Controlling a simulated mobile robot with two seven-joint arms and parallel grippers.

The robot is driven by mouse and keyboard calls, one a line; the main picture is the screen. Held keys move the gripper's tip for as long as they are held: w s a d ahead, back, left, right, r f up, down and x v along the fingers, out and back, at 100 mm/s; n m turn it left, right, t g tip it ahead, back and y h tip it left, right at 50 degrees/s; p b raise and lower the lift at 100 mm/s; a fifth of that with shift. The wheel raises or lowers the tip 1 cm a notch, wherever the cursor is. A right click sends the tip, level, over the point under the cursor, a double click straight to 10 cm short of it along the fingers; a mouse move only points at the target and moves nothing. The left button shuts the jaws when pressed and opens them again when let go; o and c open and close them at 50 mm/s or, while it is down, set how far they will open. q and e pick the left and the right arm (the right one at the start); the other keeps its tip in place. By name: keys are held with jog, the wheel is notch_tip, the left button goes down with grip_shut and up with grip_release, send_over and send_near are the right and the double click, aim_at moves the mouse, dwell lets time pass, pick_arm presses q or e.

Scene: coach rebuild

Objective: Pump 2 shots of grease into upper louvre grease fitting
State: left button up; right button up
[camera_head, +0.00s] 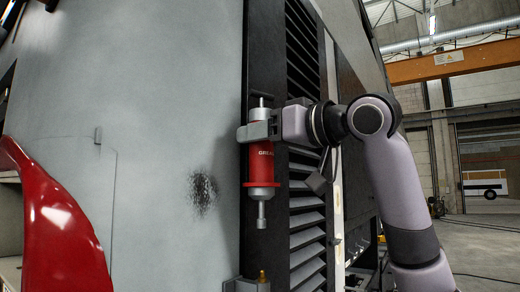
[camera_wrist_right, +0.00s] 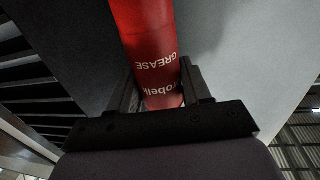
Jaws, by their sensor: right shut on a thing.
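A red grease gun (camera_head: 262,160) with a grey top cap, a red lower collar and a nozzle pointing down hangs upright in front of the dark post beside the louvres. My right gripper (camera_head: 256,131) is shut on its upper body. In the right wrist view the red barrel (camera_wrist_right: 150,45), lettered "GREASE", stands between the two dark fingers (camera_wrist_right: 158,88). Below the nozzle, apart from it, a small brass grease fitting (camera_head: 262,275) stands on a grey bracket (camera_head: 238,286) at the bottom edge. The nozzle is roughly above the fitting. My left gripper is not in view.
Dark louvre slats (camera_head: 306,215) run down the coach's side just right of the gun. A grey body panel (camera_head: 150,90) with a dark scuffed patch (camera_head: 203,190) fills the left, with a red curved part (camera_head: 55,235) in front. Open floor (camera_head: 485,240) lies at right.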

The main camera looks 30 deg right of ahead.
aim_at(271, 171)
jog(key=shift+s+f, duration=0.1)
jog(key=shift+f, duration=1.65)
jog(key=shift+f+b, duration=0.85)
jog(key=shift+f, duration=0.35)
jog(key=shift+f, duration=0.1)
jog(key=shift+f+b, duration=0.55)
jog(key=shift+f, duration=0.55)
jog(key=shift+r, duration=0.2)
jog(key=shift+r+p, duration=0.8)
jog(key=shift+p, duration=0.2)
jog(key=shift+r+p, duration=0.1)
jog(key=shift+p, duration=0.2)
dwell(0.9)
